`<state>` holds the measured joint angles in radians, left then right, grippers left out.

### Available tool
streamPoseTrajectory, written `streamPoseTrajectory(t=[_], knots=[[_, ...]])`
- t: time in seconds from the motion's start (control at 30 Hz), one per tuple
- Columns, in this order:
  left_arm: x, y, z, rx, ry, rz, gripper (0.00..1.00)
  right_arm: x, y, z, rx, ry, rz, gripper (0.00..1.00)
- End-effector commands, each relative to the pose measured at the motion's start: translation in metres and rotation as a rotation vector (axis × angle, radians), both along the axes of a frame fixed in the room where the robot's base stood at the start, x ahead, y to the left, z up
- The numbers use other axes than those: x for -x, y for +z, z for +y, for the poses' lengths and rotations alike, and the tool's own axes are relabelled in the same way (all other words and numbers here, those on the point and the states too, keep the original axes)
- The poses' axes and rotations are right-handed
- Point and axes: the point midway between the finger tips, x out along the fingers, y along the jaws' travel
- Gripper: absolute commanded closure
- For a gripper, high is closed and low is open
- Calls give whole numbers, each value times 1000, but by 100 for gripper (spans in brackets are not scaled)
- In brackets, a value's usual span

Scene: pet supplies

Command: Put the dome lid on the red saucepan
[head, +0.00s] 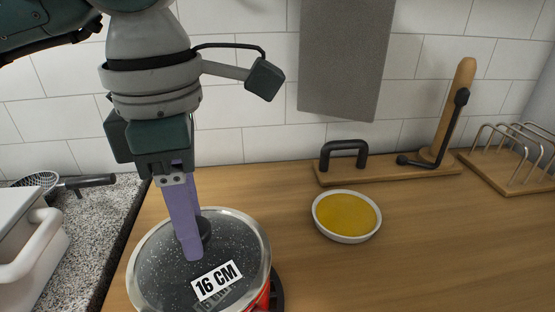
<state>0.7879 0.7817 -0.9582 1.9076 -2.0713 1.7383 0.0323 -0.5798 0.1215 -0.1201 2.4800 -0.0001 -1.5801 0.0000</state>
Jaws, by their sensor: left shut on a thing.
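My right gripper is out of view.
A white bowl of yellow contents (346,214) stands right of the lid. Behind it is a wooden board with a black handle (344,151) and an upright wooden post (452,108). A wire rack (520,150) is far right. A skimmer (62,183) lies left. The front right counter is clear.

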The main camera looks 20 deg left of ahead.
Motion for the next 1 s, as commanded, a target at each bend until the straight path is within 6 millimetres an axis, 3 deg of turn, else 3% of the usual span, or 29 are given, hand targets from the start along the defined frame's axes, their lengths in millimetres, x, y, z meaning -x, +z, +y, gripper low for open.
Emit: streamPoseTrajectory(t=[1.0], knots=[[0,-6,0,1,0,-1,100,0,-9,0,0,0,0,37]])
